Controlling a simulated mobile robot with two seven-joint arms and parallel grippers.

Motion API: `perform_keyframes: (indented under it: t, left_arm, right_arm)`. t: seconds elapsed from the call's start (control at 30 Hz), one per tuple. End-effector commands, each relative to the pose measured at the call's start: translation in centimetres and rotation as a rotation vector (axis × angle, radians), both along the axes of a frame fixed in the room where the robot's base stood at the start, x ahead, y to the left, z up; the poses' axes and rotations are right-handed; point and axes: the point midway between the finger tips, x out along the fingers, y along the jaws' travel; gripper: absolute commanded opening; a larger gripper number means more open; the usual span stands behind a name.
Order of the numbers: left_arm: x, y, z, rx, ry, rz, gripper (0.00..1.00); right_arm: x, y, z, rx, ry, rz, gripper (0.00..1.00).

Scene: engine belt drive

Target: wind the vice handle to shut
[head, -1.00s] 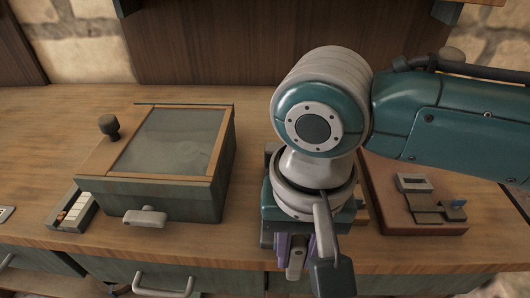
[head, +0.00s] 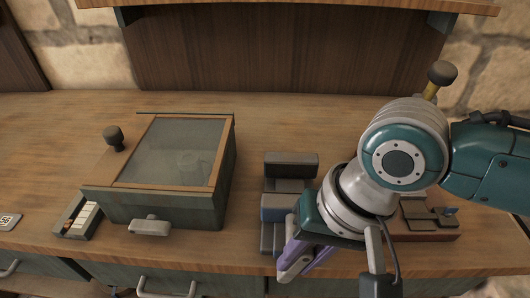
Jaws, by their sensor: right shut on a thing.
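The vice (head: 289,161) stands near the front edge of the bench, right of the glass-lidded box. Its dark grey back block shows clearly, with a blue-grey block (head: 277,207) in front of it. My right gripper (head: 293,262) is at the front of the vice, tilted, its purple fingers pointing down and left. It is shut on a light grey piece (head: 288,271), which looks like the vice handle. The fingers and wrist hide most of the handle and the right side of the vice. My left gripper is not in view.
A box (head: 205,212) with a glass lid stands on the left, a small tray (head: 71,228) with white pieces beside it. A reddish board (head: 440,237) with metal parts lies right, partly behind my wrist. The bench behind the vice is clear.

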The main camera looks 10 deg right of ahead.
Motion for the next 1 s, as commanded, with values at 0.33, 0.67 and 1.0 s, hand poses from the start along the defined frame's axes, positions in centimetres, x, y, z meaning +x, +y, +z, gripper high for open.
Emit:
perform_keyframes:
  t: [0.33,0.67,1.0]
  left_arm:
    - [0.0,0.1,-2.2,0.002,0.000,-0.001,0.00]
    - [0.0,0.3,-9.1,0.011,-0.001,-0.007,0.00]
    - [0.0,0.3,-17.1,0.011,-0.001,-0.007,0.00]
  right_arm:
    - [-0.5,-0.5,-1.0,0.319,-0.082,0.001,0.00]
    - [-0.7,-0.7,-2.1,0.621,-0.167,0.008,0.00]
    - [-0.8,-0.7,-2.6,0.929,-0.253,0.012,0.00]
